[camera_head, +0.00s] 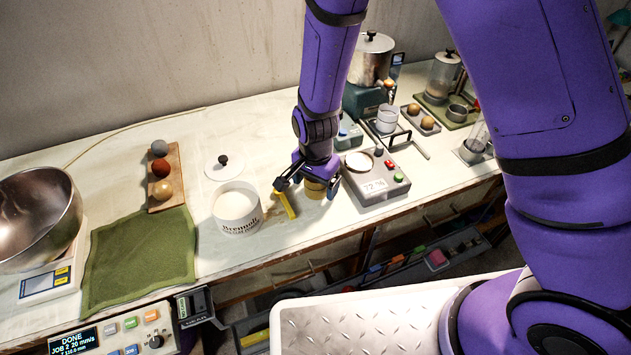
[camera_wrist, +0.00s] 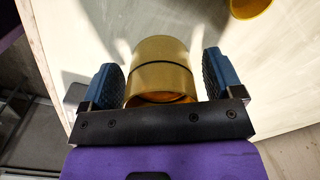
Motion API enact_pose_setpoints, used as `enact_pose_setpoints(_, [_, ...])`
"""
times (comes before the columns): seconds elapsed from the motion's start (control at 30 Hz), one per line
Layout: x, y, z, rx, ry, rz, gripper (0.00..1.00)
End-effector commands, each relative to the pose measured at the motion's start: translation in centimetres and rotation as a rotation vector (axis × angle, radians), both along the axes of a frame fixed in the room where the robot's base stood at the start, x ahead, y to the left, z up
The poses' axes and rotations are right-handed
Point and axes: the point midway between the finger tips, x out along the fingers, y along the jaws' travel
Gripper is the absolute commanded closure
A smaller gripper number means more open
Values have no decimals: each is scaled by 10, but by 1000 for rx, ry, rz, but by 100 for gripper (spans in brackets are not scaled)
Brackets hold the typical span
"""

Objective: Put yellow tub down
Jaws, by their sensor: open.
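The yellow tub (camera_head: 315,190) is a small ochre cylinder near the front edge of the bench, and it appears to stand on the bench top. In the wrist view the tub (camera_wrist: 160,65) sits between the two blue-grey finger pads, with a gap on each side. My gripper (camera_head: 307,186) is open around the tub, reaching down from above and behind it. The wrist view also shows the open gripper (camera_wrist: 161,80). The tub's upper part is partly hidden by the gripper in the head view.
A yellow scoop-like piece (camera_head: 286,204) lies just left of the tub. A white labelled container (camera_head: 237,210) stands further left, with its lid (camera_head: 224,167) behind. The bench's front edge is near.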

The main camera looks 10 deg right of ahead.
Motion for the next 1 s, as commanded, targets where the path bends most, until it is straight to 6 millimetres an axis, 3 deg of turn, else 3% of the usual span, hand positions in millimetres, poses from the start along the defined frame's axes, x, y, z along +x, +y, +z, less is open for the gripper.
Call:
enact_pose_setpoints(0.23, [0, 1, 15, 0, -3, 2, 14])
enact_pose_setpoints(0.7, [0, 0, 97, 3, -3, 1, 14])
enact_pose_setpoints(1.0, [0, 0, 122, 1, -1, 0, 14])
